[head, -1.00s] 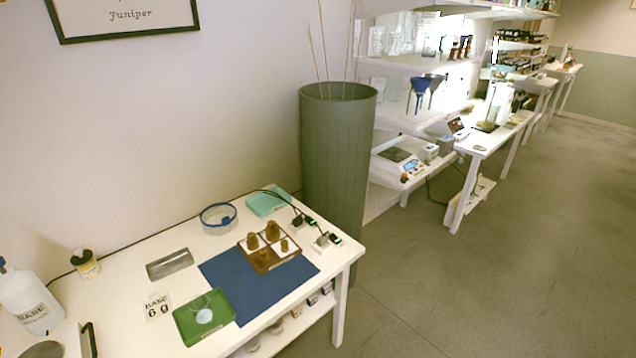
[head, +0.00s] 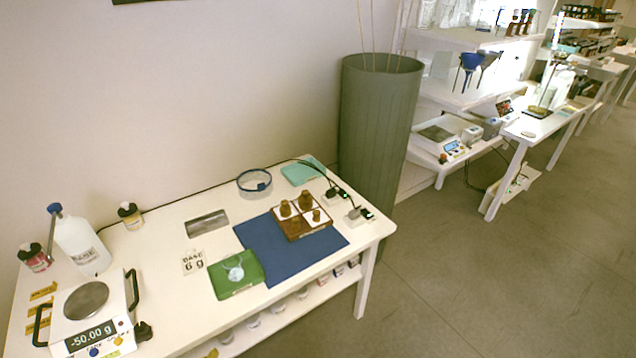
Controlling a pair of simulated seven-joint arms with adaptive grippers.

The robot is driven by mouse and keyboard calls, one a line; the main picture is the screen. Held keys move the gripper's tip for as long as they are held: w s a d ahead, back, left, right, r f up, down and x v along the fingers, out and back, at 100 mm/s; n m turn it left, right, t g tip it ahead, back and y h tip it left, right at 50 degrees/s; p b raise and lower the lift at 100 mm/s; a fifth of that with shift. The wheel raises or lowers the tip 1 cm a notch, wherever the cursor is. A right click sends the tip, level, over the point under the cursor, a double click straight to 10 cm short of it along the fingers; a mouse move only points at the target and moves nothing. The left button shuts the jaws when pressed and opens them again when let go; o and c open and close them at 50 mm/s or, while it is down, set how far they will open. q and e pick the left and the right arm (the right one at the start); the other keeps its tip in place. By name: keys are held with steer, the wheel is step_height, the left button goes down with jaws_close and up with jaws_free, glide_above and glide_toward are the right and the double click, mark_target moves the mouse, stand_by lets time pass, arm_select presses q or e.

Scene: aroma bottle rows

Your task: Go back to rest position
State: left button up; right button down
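Neither of my grippers shows in the head view, and no part of either arm is visible. The white worktable (head: 165,262) stands at the lower left with its items on top. A blue mat (head: 285,255) lies on it with a wooden tray (head: 292,237) holding several brown stoppers. A green tray (head: 226,288) with a pale round dish (head: 236,273) sits at the mat's left edge. A white scale (head: 92,312) reading -50.00 g stands at the near left. A white bottle (head: 80,245) labelled BASE with a blue top stands behind it.
A metal tray (head: 207,224), a "BASE 6 g" card (head: 193,262) and a blue-rimmed glass dish (head: 254,181) are on the table. A tall green planter (head: 378,140) stands behind its right end. Shelves and other tables line the wall; the floor (head: 500,270) at right is clear.

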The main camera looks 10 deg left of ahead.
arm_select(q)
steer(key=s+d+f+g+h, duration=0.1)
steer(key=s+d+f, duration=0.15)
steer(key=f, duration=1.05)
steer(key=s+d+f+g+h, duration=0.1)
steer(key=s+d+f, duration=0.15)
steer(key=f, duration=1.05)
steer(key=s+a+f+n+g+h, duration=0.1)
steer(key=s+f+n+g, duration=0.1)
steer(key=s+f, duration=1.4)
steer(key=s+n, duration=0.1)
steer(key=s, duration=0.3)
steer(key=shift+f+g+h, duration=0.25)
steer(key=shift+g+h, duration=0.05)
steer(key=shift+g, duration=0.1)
